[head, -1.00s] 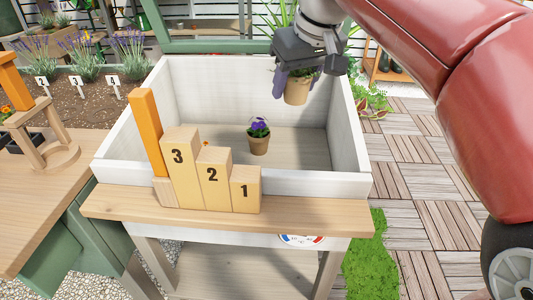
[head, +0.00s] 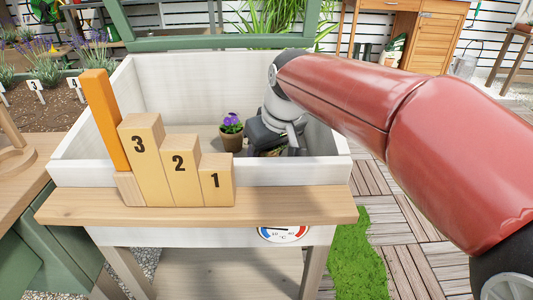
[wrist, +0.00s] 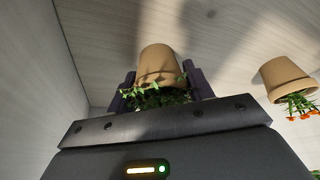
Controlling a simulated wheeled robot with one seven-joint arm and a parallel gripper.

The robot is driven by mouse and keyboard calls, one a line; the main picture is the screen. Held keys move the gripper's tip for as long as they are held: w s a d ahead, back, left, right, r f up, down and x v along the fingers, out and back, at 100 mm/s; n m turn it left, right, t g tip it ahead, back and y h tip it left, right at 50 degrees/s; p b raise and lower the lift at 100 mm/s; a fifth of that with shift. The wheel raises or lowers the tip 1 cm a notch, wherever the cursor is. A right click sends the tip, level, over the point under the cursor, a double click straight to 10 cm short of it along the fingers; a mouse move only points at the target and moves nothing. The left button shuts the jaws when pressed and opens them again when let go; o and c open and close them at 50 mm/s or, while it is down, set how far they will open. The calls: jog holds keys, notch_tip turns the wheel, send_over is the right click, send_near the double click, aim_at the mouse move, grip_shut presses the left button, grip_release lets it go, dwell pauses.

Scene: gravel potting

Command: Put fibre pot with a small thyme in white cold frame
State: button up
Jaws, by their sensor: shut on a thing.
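My gripper (head: 275,146) is down inside the white cold frame (head: 190,78), in its right part. In the wrist view my gripper (wrist: 163,88) is shut on the fibre pot with a small thyme (wrist: 159,64); the pot is tan with small green leaves. The pot sits between the two dark fingers. In the head view it is mostly hidden by my gripper and the frame's front wall. I cannot tell whether its base touches the frame's floor.
A pot with purple flowers (head: 231,134) stands in the frame, left of my gripper. A pot with orange flowers (wrist: 286,77) shows in the wrist view. Numbered wooden blocks (head: 180,165) and an orange post (head: 104,120) stand at the front left.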

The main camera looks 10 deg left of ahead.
jog(key=shift+f, duration=0.2)
jog(key=o, duration=1)
jog(key=p+v, duration=0.2)
jog(key=v, duration=1)
jog(key=shift+r, duration=0.2)
